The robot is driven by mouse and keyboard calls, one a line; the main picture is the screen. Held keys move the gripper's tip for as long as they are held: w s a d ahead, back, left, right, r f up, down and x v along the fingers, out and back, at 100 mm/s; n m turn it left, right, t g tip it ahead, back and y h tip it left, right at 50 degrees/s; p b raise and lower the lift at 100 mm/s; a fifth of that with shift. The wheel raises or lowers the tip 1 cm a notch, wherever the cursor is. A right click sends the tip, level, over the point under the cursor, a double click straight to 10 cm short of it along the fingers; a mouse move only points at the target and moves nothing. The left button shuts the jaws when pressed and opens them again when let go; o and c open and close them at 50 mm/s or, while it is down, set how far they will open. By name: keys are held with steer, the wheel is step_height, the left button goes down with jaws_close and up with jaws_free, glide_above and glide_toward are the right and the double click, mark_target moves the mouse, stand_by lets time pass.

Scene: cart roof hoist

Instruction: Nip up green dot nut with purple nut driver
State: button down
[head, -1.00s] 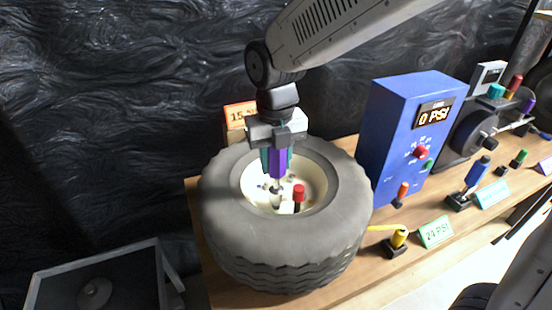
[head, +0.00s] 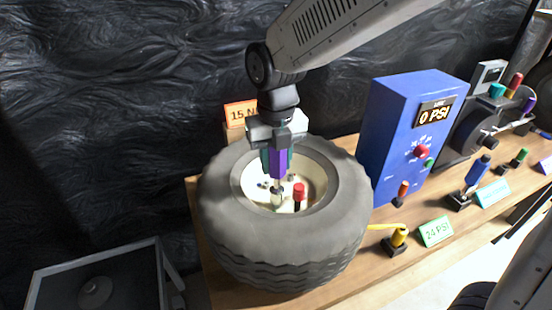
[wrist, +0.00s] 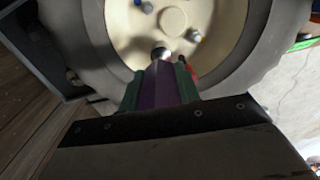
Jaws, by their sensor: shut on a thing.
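The purple nut driver (head: 278,164) is upright in my gripper (head: 277,158), which is shut on its handle. Its shaft points down into the cream hub (head: 315,185) of the wheel lying flat on the bench. In the wrist view the purple handle (wrist: 161,86) sits between the green finger pads, and the driver's round end (wrist: 161,53) is over the hub face. A blue-marked nut (wrist: 146,7) and another nut (wrist: 194,35) show on the hub there. I cannot make out the green dot nut; the driver may hide it.
A red-capped post (head: 299,194) stands in the hub close to the driver's right. The black tyre (head: 230,225) surrounds the hub. A blue box reading 0 PSI (head: 395,125), a yellow-handled tool (head: 398,238) and a 24 PSI card (head: 435,231) stand to the right. A 15 sign (head: 240,113) is behind.

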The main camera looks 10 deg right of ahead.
steer(key=shift+f, duration=0.25)
steer(key=shift+f, duration=0.75)
steer(key=shift+f, duration=0.1)
steer(key=m, duration=0.6)
steer(key=shift+d, duration=0.15)
steer(key=m, duration=0.4)
steer(key=shift+m, duration=0.3)
steer(key=m, duration=0.5)
steer(key=shift+s+d, duration=0.1)
steer(key=shift+d, duration=0.05)
steer(key=m, duration=0.5)
steer(key=shift+s, duration=0.15)
steer(key=shift+r, duration=3.25)
